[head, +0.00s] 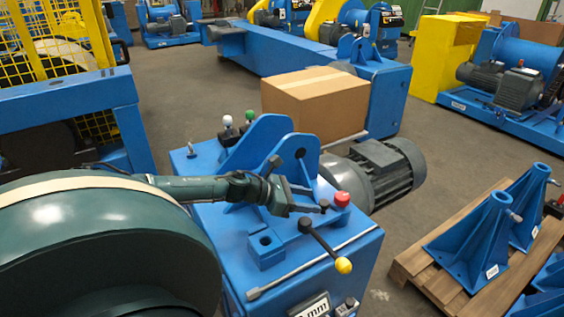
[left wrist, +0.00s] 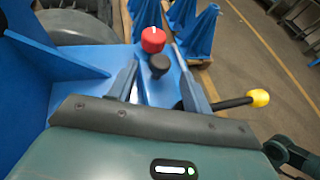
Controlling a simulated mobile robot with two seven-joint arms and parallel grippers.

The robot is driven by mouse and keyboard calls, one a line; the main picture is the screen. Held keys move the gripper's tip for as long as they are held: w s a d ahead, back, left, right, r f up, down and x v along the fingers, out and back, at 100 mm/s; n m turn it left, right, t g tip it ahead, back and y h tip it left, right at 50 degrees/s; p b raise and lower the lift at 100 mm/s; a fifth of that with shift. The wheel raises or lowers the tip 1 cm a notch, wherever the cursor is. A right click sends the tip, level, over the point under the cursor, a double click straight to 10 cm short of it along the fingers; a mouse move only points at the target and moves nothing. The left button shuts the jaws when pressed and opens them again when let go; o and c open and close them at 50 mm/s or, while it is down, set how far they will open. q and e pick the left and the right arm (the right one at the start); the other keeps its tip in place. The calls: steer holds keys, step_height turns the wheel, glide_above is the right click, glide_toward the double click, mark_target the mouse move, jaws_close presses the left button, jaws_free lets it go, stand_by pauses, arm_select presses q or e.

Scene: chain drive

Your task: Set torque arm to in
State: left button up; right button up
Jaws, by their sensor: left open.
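My left gripper (head: 308,201) is open over the top of the blue machine (head: 262,293). A black-knobbed control (left wrist: 159,66) shows between its two fingers in the left wrist view, apart from them as far as I can tell. A red knob (head: 342,199) stands just beyond it. A dark lever with a yellow ball (head: 344,265) slants across the machine's front edge; in the left wrist view the yellow ball (left wrist: 259,98) is right of the fingers. No readable label tells which of these is the torque arm. My right gripper is not in view.
Blue upright plates (head: 256,145) rise behind the gripper. White and green knobs (head: 249,116) stand at the back left. A cardboard box (head: 315,98) and a grey motor (head: 385,167) are behind. Blue stands (head: 487,236) sit on a pallet at right.

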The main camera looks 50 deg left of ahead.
arm_select(q)
steer(key=p+v, duration=0.2)
steer(key=v, duration=0.5)
steer(key=shift+s+r+p, duration=0.15)
steer(key=shift+s+p, duration=0.15)
steer(key=shift+p, duration=0.05)
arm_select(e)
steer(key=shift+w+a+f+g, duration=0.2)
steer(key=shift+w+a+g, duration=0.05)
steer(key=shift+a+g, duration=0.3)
arm_select(q)
steer(key=shift+a, duration=0.15)
